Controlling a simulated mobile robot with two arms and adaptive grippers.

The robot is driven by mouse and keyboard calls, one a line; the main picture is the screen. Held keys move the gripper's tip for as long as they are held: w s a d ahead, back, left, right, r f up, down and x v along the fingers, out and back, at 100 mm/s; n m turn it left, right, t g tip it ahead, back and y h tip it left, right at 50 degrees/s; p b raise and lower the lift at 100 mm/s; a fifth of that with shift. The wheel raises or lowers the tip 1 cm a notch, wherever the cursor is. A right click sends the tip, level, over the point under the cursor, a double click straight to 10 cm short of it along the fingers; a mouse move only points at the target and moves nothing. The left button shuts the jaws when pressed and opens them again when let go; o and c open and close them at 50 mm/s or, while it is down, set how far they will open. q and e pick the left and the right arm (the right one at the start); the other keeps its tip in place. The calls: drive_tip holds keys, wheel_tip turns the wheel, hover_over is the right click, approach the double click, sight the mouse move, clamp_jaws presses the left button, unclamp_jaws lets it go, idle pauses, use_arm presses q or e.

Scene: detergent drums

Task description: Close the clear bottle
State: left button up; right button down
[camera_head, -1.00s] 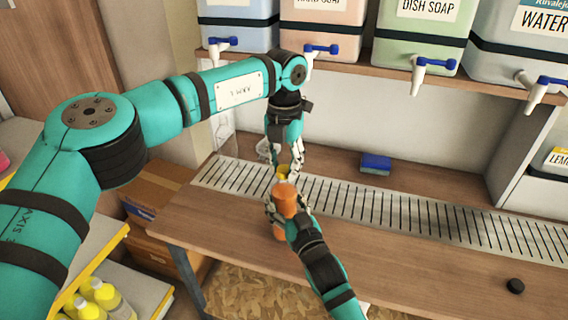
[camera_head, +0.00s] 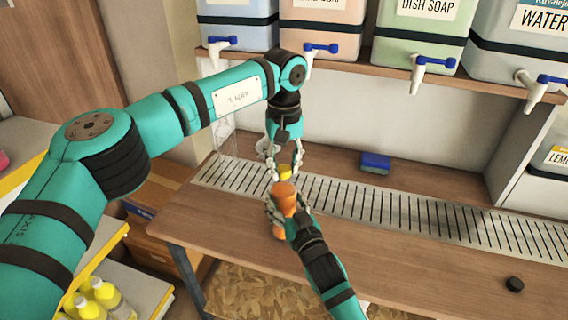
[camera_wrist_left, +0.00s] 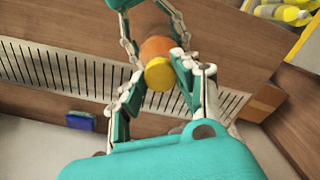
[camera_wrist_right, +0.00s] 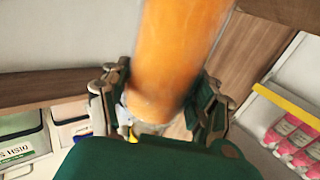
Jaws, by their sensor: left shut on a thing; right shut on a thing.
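An orange bottle (camera_head: 284,198) stands tilted above the front of the wooden counter, and my right gripper (camera_head: 283,210) is shut around it. In the right wrist view the orange bottle (camera_wrist_right: 175,50) fills the space between the fingers, and its lower end looks translucent. My left gripper (camera_head: 285,168) is above it, shut on a yellow cap (camera_head: 285,174). In the left wrist view the yellow cap (camera_wrist_left: 159,73) is between the fingers, right in front of the orange bottle (camera_wrist_left: 158,47). Whether cap and bottle touch, I cannot tell.
A blue sponge (camera_head: 375,163) lies behind the slotted drain strip (camera_head: 400,212). Drums with taps stand on the shelf above, including a green one (camera_head: 422,38). The counter's right half is mostly clear.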

use_arm(q)
drive_tip(key=m, duration=0.4)
drive_tip(key=shift+m, duration=0.3)
drive_tip(key=m, duration=0.3)
drive_tip(key=o, duration=0.7)
drive_tip(key=shift+r, duration=2.25)
drive_tip(key=shift+c, duration=0.5)
